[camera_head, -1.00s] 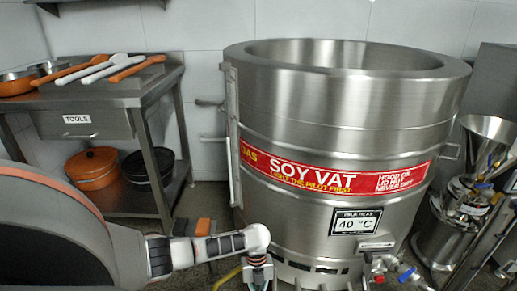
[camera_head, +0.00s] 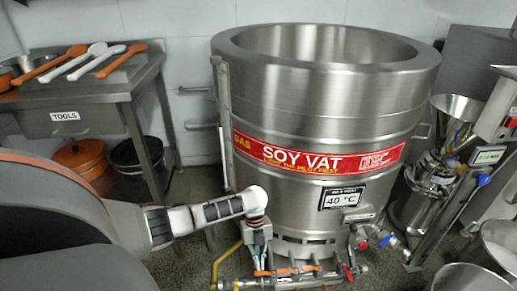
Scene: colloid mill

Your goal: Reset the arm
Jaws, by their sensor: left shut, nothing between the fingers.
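My left arm (camera_head: 195,217) comes in from the left and reaches across the lower front of the steel soy vat (camera_head: 330,110). Its white wrist bends downward near the vat's lower left side. My left gripper (camera_head: 260,246) hangs below the wrist, pointing down, small in the picture. It is shut with nothing between its fingers. Its tips are hard to tell from the pipes behind them. My right gripper is not in view.
A gas pipe with valves (camera_head: 300,272) runs along the floor below the vat. A tool table (camera_head: 80,96) with ladles stands at the left, pots beneath. A steel mill with a funnel (camera_head: 455,108) stands at the right, near steel pots (camera_head: 472,281).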

